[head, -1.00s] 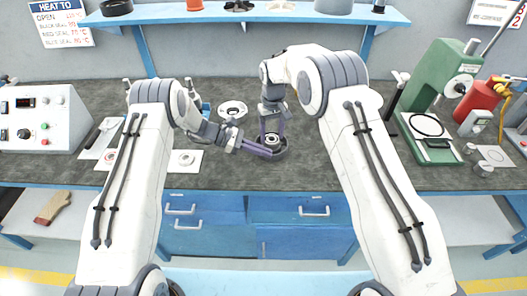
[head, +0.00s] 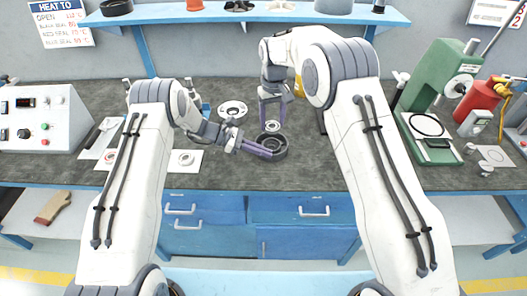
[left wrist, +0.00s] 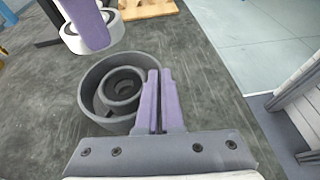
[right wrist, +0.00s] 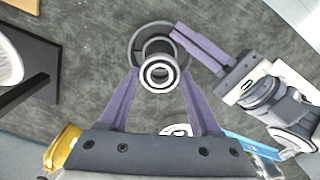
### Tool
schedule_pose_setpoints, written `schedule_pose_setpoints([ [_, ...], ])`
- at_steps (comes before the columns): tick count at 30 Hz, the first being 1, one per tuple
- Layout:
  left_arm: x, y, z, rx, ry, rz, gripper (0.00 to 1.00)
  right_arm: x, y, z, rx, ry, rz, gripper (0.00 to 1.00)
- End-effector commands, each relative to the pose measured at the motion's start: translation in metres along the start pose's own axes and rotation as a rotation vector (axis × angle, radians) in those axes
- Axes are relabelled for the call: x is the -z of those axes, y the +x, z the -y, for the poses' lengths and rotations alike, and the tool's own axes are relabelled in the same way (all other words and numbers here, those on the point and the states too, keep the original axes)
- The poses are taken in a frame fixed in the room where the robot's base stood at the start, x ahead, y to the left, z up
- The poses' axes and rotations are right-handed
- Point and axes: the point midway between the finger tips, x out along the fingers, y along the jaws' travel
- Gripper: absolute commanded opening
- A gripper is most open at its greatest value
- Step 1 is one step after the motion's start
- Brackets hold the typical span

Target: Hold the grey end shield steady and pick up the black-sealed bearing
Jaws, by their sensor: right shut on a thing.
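The grey end shield (head: 280,154) is a round open cup on the bench; the left wrist view shows a raised ring inside it (left wrist: 92,72). My left gripper (head: 268,153) is shut on the shield's near wall, with its fingers on either side of the rim (left wrist: 157,100). My right gripper (head: 271,121) is shut on the bearing (head: 275,134), a small ring with a light outer band and a dark inner band. In the right wrist view the bearing (right wrist: 160,74) sits between the fingertips and covers part of the shield (right wrist: 137,42). The bearing is above the shield, apart from it.
A white flanged part (head: 233,108) stands behind and left of the shield. A white sheet with a ring (head: 186,161) lies at left, and a control box (head: 42,120) is farther left. A green press (head: 432,95) stands at right.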

Motion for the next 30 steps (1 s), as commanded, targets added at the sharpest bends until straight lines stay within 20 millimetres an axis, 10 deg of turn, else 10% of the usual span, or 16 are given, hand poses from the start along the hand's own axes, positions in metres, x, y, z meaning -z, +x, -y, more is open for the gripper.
schedule_pose_setpoints([
  [10,0.0054,0.0015,0.0027,0.004,-0.007,-0.008,0.0,0.0001,-0.0031,0.0,0.0,0.0,-0.001,0.11],
  [13,0.0052,0.0015,0.0024,0.004,-0.007,-0.007,0.38,0.0001,-0.003,0.0,0.0,0.0,-0.001,0.11],
  [30,0.0012,0.0,-0.0002,-0.002,-0.001,-0.003,0.38,0.0001,-0.0032,0.0,0.0,0.0,-0.001,0.11],
])
